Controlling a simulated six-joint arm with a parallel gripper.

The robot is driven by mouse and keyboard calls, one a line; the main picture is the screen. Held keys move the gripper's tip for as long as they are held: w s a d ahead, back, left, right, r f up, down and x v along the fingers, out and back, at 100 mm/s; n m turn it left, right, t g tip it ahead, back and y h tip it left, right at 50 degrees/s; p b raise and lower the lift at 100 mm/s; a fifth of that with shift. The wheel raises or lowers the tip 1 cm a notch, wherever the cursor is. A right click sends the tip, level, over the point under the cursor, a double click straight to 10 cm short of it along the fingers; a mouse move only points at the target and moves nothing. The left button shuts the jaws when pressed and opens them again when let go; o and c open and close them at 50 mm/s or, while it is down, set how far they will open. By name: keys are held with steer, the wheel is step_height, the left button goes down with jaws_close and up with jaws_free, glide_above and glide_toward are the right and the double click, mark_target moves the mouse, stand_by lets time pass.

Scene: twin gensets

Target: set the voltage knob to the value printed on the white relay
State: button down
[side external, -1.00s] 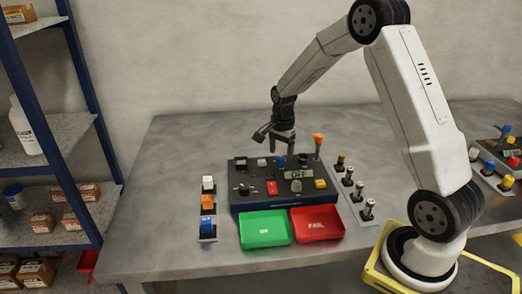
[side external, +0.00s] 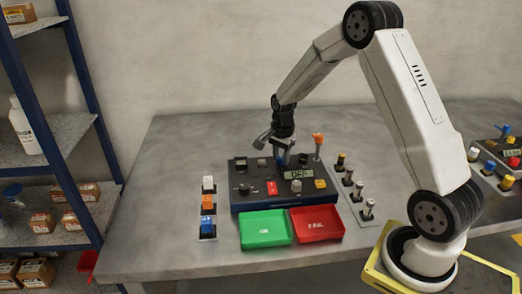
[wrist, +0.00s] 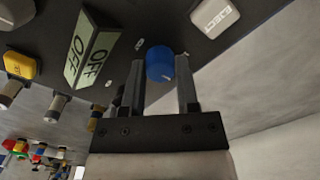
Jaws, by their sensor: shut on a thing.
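My gripper (side external: 284,158) points down at the back of the dark control panel (side external: 250,203). In the wrist view its two fingers stand on either side of a round blue knob (wrist: 160,63) with a pale mark, and it is shut on this knob. A white block, perhaps the white relay (side external: 208,183), stands in the strip left of the panel; I cannot read its print. A pale block (wrist: 214,16) sits on the panel beside the blue knob. The panel's display (wrist: 91,48) reads OFF.
Green (side external: 265,229) and red (side external: 318,222) trays lie before the panel. An orange-topped lever (side external: 318,141) rises close to the right of my gripper. Several small posts stand right of the panel. A second panel (side external: 497,160) is at far right. The table's left back is clear.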

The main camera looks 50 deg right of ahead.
mark_target(281, 157)
steer(key=shift+n, duration=0.5)
steer(key=n, duration=0.3)
steer(key=shift+r+n, duration=0.1)
steer(key=shift+n, duration=2.4)
steer(key=shift+d, duration=0.1)
steer(key=shift+c, duration=1.8)
jaws_free()
steer(key=shift+r, duration=3.9)
